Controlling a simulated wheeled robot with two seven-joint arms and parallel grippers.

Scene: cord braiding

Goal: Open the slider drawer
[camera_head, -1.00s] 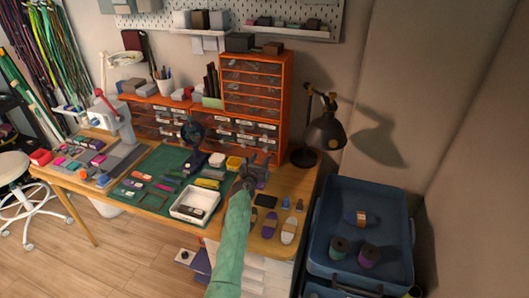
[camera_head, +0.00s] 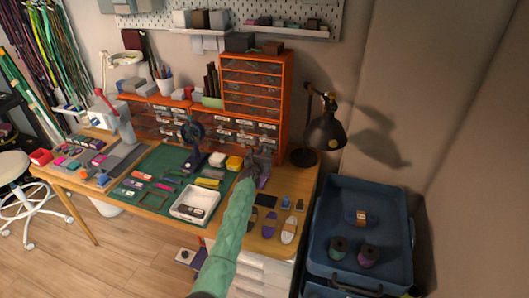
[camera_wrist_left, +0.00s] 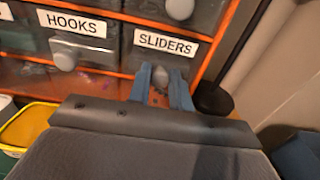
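The slider drawer (camera_wrist_left: 198,58), labelled SLIDERS, is closed at the right end of the lower row in the left wrist view. Its front is dark and see-through in an orange frame. Its round grey knob (camera_wrist_left: 160,76) shows between the two blue fingers of my left gripper (camera_wrist_left: 161,84). The fingers stand apart, one on each side of the knob; I cannot tell whether they touch it. In the head view my left gripper (camera_head: 258,161) is at the lower right front of the orange cabinet (camera_head: 285,100). My right gripper is not in view.
The HOOKS drawer (camera_wrist_left: 100,48) is left of the slider drawer. A yellow container (camera_wrist_left: 27,127) stands low at the left. A black lamp (camera_head: 325,133) stands close on the right. A white tray (camera_head: 179,213) and small parts lie on the workbench. A blue bin (camera_head: 330,190) stands right.

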